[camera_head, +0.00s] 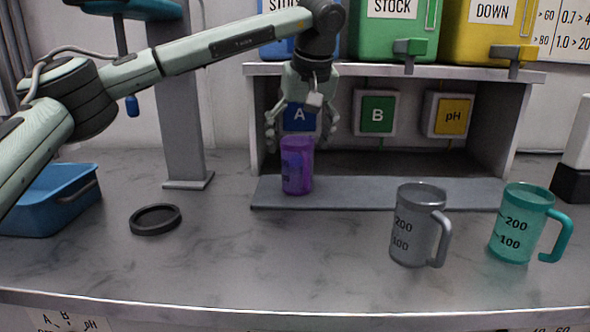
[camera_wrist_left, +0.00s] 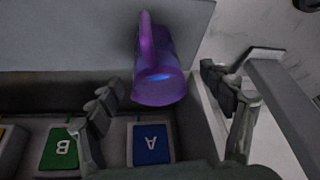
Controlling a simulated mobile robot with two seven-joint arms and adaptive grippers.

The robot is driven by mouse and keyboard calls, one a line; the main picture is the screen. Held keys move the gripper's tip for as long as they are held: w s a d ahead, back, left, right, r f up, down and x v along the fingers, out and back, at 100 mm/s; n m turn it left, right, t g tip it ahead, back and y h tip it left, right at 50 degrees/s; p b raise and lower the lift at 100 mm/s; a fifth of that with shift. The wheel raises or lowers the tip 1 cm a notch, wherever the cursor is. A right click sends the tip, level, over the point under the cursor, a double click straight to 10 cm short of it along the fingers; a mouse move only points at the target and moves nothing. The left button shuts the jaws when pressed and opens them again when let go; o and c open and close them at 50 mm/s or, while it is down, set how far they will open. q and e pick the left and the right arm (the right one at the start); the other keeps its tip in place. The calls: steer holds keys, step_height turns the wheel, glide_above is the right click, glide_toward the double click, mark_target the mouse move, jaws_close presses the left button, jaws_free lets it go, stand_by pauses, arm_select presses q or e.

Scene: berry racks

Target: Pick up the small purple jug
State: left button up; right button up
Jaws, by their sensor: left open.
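The small purple jug (camera_head: 297,165) stands upright on the grey shelf plate in front of the blue A button. In the left wrist view the jug (camera_wrist_left: 158,78) lies ahead, between the lines of the two fingers, with its handle toward the upper left. My left gripper (camera_head: 299,138) is open and reaches down from above, behind and around the top of the jug in the head view. In the wrist view its fingers (camera_wrist_left: 170,98) are spread to either side of the jug, with gaps visible; no firm contact shows. My right gripper is not in view.
A grey jug (camera_head: 412,225) and a teal jug (camera_head: 520,225) stand at the right front. A black ring (camera_head: 155,219) and a blue bin (camera_head: 52,205) are at the left. A grey post (camera_head: 178,110) stands left of the rack, whose top shelf (camera_head: 400,73) overhangs the buttons.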

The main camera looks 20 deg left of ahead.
mark_target(297, 168)
arm_select(q)
steer(key=shift+x, duration=1.05)
steer(key=x, duration=0.5)
steer(key=shift+d+f+p, duration=0.3)
steer(key=shift+f, duration=0.05)
steer(key=c, duration=1.6)
steer(key=shift+r, duration=0.1)
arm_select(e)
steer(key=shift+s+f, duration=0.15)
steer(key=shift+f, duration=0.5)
arm_select(q)
steer(key=shift+r, duration=0.1)
